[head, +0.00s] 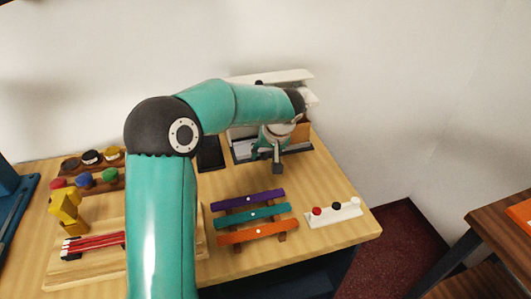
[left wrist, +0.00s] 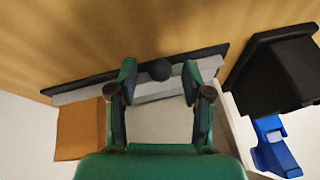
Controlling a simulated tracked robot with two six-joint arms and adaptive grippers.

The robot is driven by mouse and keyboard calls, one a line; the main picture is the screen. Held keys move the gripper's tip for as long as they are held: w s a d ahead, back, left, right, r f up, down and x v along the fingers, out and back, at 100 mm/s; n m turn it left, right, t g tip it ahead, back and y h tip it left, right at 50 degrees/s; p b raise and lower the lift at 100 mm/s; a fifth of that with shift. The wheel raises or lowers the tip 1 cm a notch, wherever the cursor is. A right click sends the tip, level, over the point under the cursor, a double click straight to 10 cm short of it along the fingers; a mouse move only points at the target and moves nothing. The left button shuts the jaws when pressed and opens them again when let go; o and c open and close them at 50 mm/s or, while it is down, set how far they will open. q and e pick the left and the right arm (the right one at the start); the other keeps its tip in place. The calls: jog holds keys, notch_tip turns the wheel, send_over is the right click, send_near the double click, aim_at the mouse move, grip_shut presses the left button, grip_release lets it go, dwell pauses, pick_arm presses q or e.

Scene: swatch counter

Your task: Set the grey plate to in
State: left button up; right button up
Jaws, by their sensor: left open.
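The grey plate (left wrist: 85,92) appears in the left wrist view as a pale strip along a dark edge, with a round black knob (left wrist: 160,70) at its middle. In the head view the grey plate (head: 242,150) lies at the back of the counter, partly covered by my left gripper. My left gripper (head: 277,167) is open over it. In the left wrist view its fingertips (left wrist: 158,72) stand on either side of the knob, with gaps showing. I cannot tell how far the plate is pushed in. My right gripper is not in view.
A dark holder (left wrist: 270,75) and a blue object (left wrist: 273,148) are close beside the plate. Coloured bars (head: 253,213), a white strip with knobs (head: 333,212) and a yellow figure (head: 67,210) stand nearer the front. White shelves (head: 285,76) are behind my arm.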

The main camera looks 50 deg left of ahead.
pick_arm(q)
jog(key=v, duration=1.2)
jog(key=shift+r, duration=0.1)
